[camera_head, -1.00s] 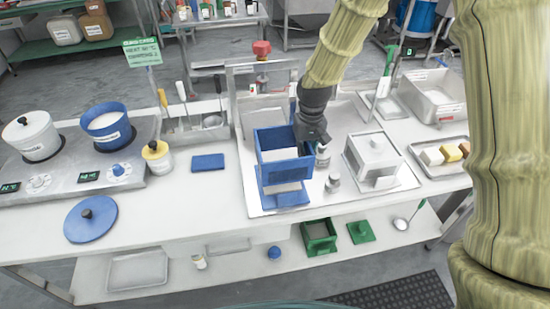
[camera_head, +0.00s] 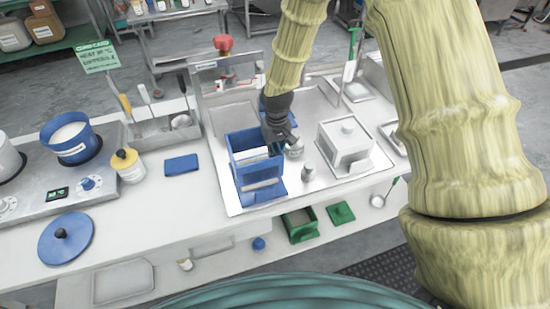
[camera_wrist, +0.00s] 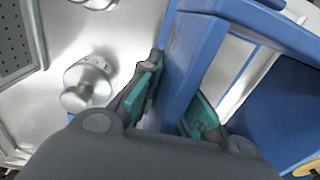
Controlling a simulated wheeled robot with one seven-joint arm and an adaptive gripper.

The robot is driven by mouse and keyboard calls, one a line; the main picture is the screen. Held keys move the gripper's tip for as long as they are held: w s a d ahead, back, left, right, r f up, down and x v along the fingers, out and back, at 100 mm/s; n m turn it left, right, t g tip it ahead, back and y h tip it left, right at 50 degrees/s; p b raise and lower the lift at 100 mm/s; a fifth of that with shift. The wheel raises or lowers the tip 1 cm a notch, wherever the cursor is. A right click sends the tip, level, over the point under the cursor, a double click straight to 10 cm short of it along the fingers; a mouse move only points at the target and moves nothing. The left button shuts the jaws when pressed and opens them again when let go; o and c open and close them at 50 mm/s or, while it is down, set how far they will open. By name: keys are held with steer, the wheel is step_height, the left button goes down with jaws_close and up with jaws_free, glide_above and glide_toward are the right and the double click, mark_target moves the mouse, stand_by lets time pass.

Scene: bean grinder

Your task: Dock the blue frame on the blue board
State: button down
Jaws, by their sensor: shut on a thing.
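The blue frame (camera_head: 263,186) is an open, box-like frame standing at the left front of the metal tray in the head view. My gripper (camera_head: 273,146) is at its right side. In the wrist view my gripper (camera_wrist: 178,95) has its green pads on both sides of a blue upright of the frame (camera_wrist: 196,62), shut on it. A flat blue board (camera_head: 182,164) lies on the white counter, left of the frame and apart from it. I cannot tell whether the frame's bottom touches the tray.
A yellow-lidded jar (camera_head: 127,166) stands left of the board, and a blue lid (camera_head: 66,238) lies at the front left. Counter between board and front edge is clear.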

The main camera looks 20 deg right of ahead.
steer(key=f+p, duration=0.1)
steer(key=f, duration=0.2)
steer(key=shift+w, duration=0.2)
steer(key=shift+s+f, duration=0.15)
steer(key=shift+f, duration=0.15)
steer(key=shift+f+b, duration=0.3)
steer(key=shift+f, duration=0.3)
steer(key=c, duration=1.6)
jaws_free()
steer(key=shift+r+p, duration=0.4)
steer(key=shift+r, duration=0.35)
steer(key=shift+r+b, duration=0.2)
steer(key=shift+b, duration=0.2)
step_height(320, 180, up, 11)
steer(key=b, duration=0.3)
steer(key=shift+d+r, duration=0.1)
steer(key=shift+r, duration=0.05)
